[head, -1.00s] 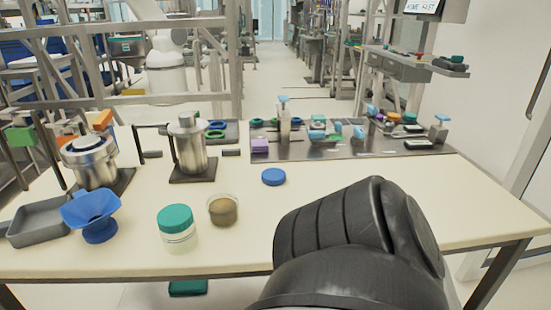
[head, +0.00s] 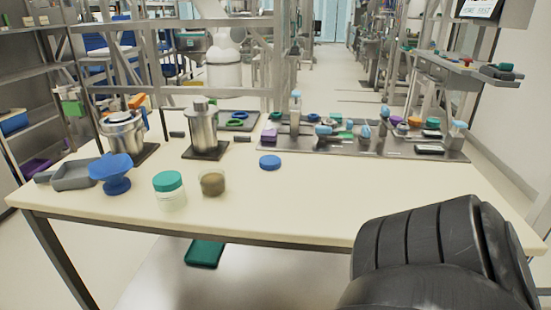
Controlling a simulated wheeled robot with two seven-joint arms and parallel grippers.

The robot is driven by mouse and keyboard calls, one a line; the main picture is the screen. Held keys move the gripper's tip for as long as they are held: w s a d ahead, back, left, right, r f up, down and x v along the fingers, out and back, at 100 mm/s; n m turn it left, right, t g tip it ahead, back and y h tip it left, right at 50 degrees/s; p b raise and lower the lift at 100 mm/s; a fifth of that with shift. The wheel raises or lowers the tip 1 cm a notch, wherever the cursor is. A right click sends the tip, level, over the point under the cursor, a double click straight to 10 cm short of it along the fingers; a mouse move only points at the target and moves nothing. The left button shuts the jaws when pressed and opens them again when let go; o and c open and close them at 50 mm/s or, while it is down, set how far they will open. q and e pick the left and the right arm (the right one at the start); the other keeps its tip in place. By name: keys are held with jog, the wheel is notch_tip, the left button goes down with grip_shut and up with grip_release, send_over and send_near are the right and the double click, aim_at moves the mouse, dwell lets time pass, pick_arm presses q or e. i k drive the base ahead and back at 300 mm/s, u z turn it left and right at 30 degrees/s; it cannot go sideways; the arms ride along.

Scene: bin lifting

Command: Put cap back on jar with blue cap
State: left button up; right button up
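The blue cap (head: 270,162) lies flat on the table, near its middle. An open, uncapped jar with brownish contents (head: 213,183) stands to the left of the cap and nearer the front edge. A jar with a teal cap (head: 169,190) stands just left of the open jar. A black link of my arm fills the lower right of the head view. Neither of my grippers shows in the head view.
The table (head: 300,215) is clear to the right of the cap. A blue funnel (head: 113,172), a grey tray (head: 75,175) and metal vessels (head: 202,130) stand on the left. A metal tray with small tools (head: 350,151) lies at the back. A green object (head: 205,253) is below the table.

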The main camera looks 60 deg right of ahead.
aim_at(211, 177)
jog(key=z, duration=1.2)
